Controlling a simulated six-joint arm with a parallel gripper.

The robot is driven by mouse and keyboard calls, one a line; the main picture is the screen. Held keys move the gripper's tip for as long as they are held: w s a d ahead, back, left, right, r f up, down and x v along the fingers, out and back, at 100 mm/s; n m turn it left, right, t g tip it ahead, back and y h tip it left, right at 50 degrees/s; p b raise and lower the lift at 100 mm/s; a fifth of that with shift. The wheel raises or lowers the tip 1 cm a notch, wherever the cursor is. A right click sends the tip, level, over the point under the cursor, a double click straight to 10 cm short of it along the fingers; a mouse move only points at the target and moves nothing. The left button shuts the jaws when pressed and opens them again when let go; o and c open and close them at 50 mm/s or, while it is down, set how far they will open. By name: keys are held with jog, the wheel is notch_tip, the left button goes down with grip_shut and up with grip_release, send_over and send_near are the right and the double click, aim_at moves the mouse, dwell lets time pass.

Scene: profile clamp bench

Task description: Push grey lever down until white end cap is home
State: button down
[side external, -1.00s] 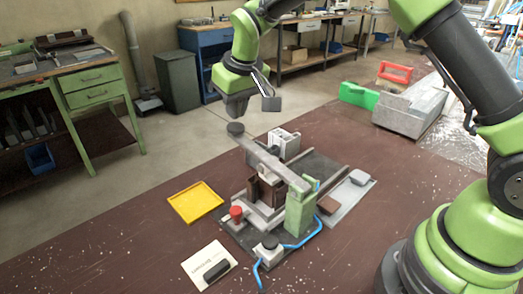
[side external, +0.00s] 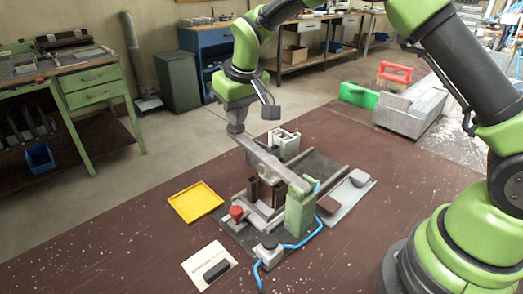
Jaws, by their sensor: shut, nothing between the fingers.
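The grey lever (side external: 270,163) runs from the green post (side external: 299,211) of the clamp fixture up and left to its far end, sloping slightly. My gripper (side external: 235,128) is shut and points down at the lever's far end, where its tip meets or nearly meets the round knob; contact is hard to tell. A white and grey profile-like part (side external: 286,143) stands behind the lever. I cannot tell whether the white end cap is part of it. Brown blocks (side external: 268,191) sit under the lever and partly hide the work there.
A yellow tray (side external: 195,201) lies left, a white card (side external: 209,265) in front. A grey plate (side external: 346,200) lies right. Brown table is clear around them.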

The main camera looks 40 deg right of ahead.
jog(key=shift+f, duration=1.35)
jog(key=shift+r, duration=4.3)
